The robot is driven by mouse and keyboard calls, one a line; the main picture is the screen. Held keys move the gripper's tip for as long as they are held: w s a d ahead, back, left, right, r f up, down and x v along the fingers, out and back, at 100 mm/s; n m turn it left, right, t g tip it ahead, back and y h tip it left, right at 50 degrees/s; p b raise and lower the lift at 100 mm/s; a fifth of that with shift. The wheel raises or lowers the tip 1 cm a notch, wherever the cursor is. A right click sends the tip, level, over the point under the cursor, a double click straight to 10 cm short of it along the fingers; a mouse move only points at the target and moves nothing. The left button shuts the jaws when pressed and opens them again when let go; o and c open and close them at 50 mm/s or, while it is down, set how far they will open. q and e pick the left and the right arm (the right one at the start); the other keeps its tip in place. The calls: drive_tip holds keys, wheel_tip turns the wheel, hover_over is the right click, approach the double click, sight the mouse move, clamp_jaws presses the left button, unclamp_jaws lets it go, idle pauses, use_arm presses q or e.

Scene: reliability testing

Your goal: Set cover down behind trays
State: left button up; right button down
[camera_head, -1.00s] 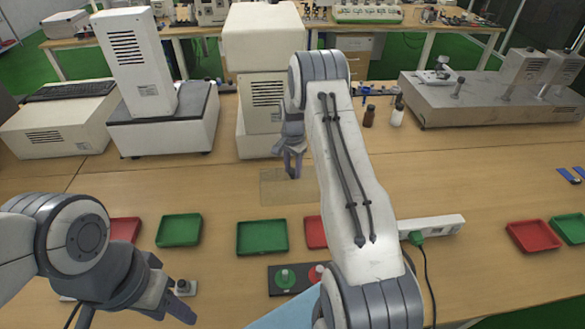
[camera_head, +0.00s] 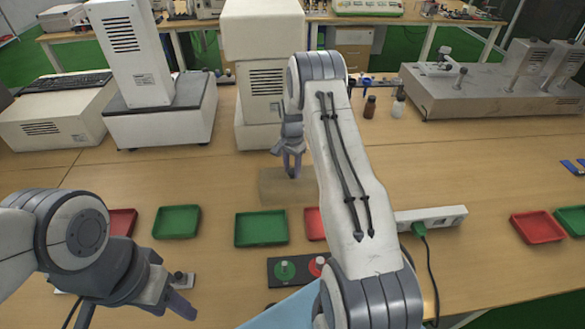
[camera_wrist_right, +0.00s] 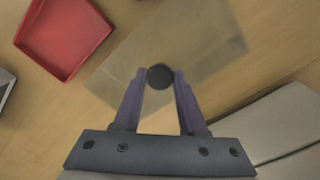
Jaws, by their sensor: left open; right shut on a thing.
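A see-through cover (camera_head: 272,188) with a dark round knob is behind the row of trays, in front of the white column instrument. My right gripper (camera_head: 292,174) is over it. In the right wrist view the two fingers of my right gripper (camera_wrist_right: 160,90) are shut on the knob of the cover (camera_wrist_right: 205,45). I cannot tell whether its underside touches the table. The nearest trays are a green tray (camera_head: 261,229), another green tray (camera_head: 177,221), a red tray (camera_head: 121,222) and a red tray (camera_head: 315,223), partly hidden by my right arm. My left gripper (camera_head: 180,294) is open and empty at the front left.
A white instrument (camera_head: 263,95) stands close behind the cover. Brown and white bottles (camera_head: 370,107) stand to its right. A power strip (camera_head: 432,217) and a dark block with green and red buttons (camera_head: 295,270) are nearer. Bare table lies left of the cover.

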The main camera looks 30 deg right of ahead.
drive_tip(key=shift+f, duration=0.4)
drive_tip(key=shift+c, duration=1.9)
unclamp_jaws()
wheel_tip(320, 180, up, 9)
drive_tip(key=shift+r+b, duration=0.1)
drive_tip(key=shift+b, duration=1.15)
drive_tip(key=shift+r, duration=0.7)
